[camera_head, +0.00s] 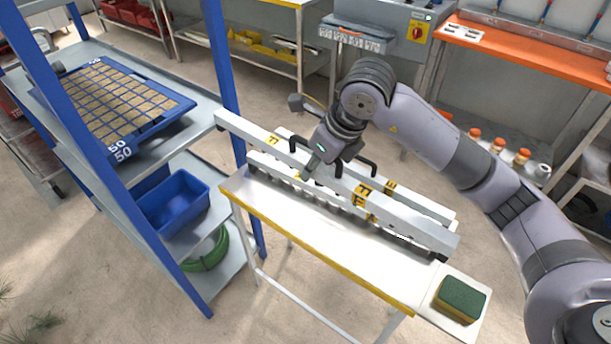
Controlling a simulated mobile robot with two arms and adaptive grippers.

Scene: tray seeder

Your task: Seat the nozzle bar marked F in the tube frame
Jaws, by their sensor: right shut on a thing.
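My right gripper (316,160) points down onto a long pale grey bar (330,178) and is shut on it near its middle. The bar carries yellow marks that look like F, and its left end reaches past the white table's edge toward the blue post. A second pale bar (432,207) with a yellow mark like E lies behind it. A lower bar with a row of nozzles (275,177) shows beneath. Whether the held bar touches the bars below is unclear. I cannot pick out the tube frame with certainty. My left gripper is not in view.
The white table (300,218) has a yellow edge and a green-yellow sponge (460,299) at its right end. A shelf unit at left holds a blue seed tray (118,158) and a blue bin (175,204). A grey machine (390,18) and orange-topped bench (530,55) stand behind.

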